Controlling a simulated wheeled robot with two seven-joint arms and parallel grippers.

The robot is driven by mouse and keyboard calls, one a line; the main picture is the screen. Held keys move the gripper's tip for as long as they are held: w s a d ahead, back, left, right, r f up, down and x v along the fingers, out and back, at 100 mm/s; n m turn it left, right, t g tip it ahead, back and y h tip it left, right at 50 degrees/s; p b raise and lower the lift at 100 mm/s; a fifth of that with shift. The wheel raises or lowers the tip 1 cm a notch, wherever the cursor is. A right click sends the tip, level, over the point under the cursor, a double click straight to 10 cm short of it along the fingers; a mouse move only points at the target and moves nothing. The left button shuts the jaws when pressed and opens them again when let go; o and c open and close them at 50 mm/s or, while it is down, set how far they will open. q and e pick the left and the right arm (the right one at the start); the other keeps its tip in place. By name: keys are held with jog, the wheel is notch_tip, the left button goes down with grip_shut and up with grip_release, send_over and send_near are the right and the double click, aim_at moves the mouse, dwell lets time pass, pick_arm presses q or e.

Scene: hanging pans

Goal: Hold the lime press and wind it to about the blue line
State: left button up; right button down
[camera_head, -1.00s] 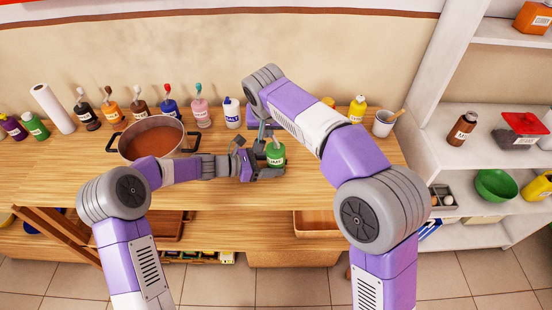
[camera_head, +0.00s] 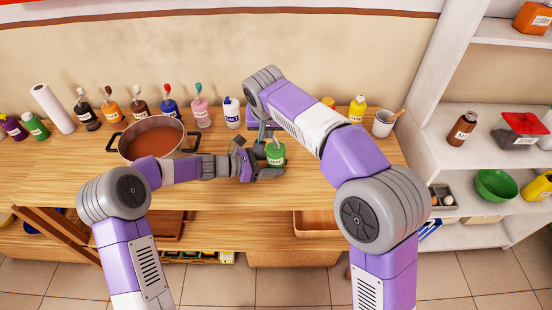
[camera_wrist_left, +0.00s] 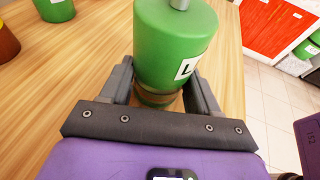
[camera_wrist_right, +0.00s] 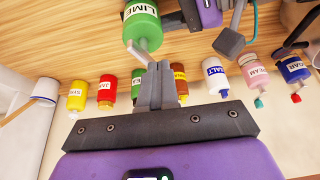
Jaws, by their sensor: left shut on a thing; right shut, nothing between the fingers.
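The lime press (camera_head: 276,155) is a green bottle with a white label and a grey rod at its top, upright at the table's front. It shows large in the left wrist view (camera_wrist_left: 172,40), with a brown band low down. My left gripper (camera_head: 264,173) is shut around its lower part. My right gripper (camera_wrist_right: 155,85) is shut and empty; its fingertips are close to the grey rod (camera_wrist_right: 138,53) in the right wrist view. I cannot tell if they touch it. In the head view my right arm partly hides that gripper. I see no blue line.
A pot of brown soup (camera_head: 152,138) stands left of the press. Several bottles line the table's back, including the salt (camera_head: 232,112). A white cup (camera_head: 383,123) stands at the right. Some bare table lies in front of the pot.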

aim_at(270, 146)
jog(key=shift+f, duration=1.75)
jog(key=shift+w, duration=0.5)
jog(key=shift+w+d, duration=0.15)
jog(key=shift+w, duration=0.35)
dwell(0.6)
jog(key=shift+w+d, duration=0.4)
jog(key=shift+d, duration=0.05)
dwell(0.8)
jog(key=shift+w+d, duration=0.15)
jog(key=shift+d, duration=0.35)
dwell(0.9)
jog(key=shift+a, duration=0.1)
jog(key=shift+a+r, duration=0.1)
jog(key=shift+a, duration=0.2)
jog(key=shift+a+r, duration=0.1)
jog(key=shift+r, duration=3.35)
